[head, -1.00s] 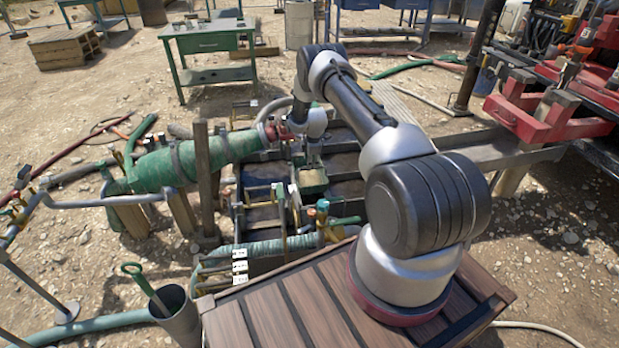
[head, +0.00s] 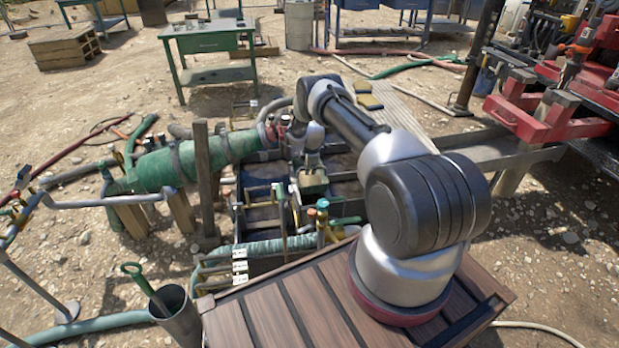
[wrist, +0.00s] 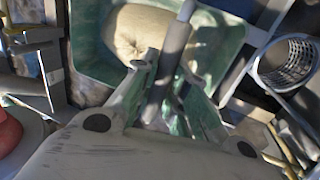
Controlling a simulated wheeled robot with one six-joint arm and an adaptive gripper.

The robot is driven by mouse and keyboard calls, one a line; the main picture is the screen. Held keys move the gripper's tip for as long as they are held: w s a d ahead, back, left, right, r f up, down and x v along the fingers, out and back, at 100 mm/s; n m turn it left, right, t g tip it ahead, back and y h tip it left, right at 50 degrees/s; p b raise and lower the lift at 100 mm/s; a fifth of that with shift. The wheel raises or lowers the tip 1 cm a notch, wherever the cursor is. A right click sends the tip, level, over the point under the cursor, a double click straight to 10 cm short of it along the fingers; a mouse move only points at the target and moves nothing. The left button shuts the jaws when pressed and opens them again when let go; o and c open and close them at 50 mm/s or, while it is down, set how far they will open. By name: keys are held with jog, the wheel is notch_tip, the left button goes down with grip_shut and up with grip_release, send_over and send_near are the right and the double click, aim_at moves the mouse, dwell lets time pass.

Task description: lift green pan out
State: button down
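The green pan (head: 313,182) sits in the dark tank below my arm in the head view. In the wrist view the pan (wrist: 90,40) shows its green walls, with a rounded tan lump lying inside. A grey bar (wrist: 176,42), apparently the pan's handle, runs across it and down between my fingers. My gripper (wrist: 164,72) is over the pan, its fingertips on either side of the bar. The gap between fingers and bar is narrow, and I cannot tell whether they touch it. The gripper also shows small just above the pan (head: 312,162).
A large green wrapped pipe (head: 170,165) and a wooden post (head: 203,180) stand left of the tank. Hoses and valves (head: 270,247) line its near side. A round mesh basket (wrist: 287,62) is right of the pan in the wrist view. A green table (head: 208,42) stands behind.

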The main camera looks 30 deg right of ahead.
jog(key=shift+w+r, duration=0.15)
jog(key=shift+r, duration=0.4)
notch_tip(320, 180, up, 17)
dwell(0.6)
jog(key=shift+r, duration=0.2)
jog(key=shift+r, duration=0.85)
jog(key=shift+a, duration=0.1)
